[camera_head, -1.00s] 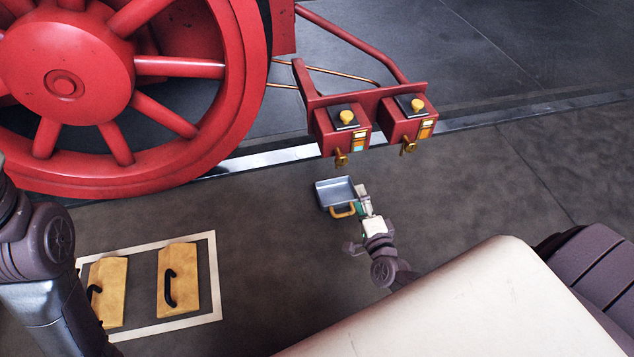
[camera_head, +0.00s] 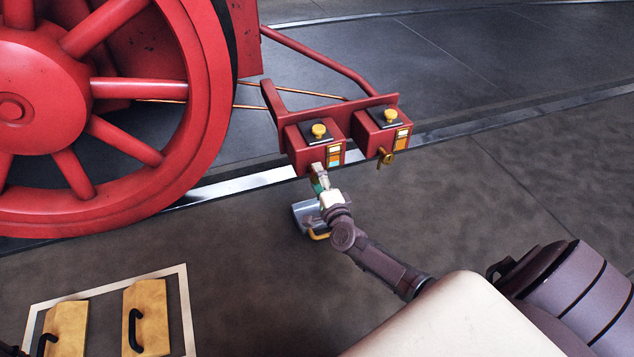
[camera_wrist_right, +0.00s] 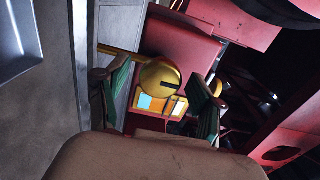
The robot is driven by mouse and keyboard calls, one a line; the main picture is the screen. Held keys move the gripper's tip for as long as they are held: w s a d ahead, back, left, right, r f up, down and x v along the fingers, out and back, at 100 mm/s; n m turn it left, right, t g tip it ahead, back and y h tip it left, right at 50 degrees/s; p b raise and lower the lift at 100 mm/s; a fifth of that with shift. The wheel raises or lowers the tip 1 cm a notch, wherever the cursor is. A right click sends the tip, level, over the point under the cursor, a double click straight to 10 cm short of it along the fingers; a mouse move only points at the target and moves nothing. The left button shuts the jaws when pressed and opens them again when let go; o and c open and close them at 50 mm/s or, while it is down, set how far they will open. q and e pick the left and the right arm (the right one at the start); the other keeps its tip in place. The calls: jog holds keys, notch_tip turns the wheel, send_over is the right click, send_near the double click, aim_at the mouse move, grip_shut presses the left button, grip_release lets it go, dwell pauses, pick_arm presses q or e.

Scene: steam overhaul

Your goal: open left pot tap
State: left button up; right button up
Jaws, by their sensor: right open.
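The left pot (camera_head: 300,153) is a red box with a yellow knob on its lid, on a red bracket. My right gripper (camera_head: 319,174) is at the front of the left pot. In the right wrist view its green-padded fingers (camera_wrist_right: 165,90) are open on either side of the tap; I cannot tell whether they touch it. My left gripper is out of view.
The right pot (camera_head: 374,134) with its own brass tap (camera_head: 385,157) stands close by. A grey tray (camera_head: 303,215) with a yellow handle lies on the floor below my right gripper. A big red wheel (camera_head: 110,90) is at left. Yellow boards (camera_head: 152,300) lie in a white frame.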

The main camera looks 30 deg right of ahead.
jog(key=shift+w+d, duration=0.1)
jog(key=shift+w, duration=0.3)
jog(key=shift+c, duration=0.4)
jog(key=c, duration=1.1)
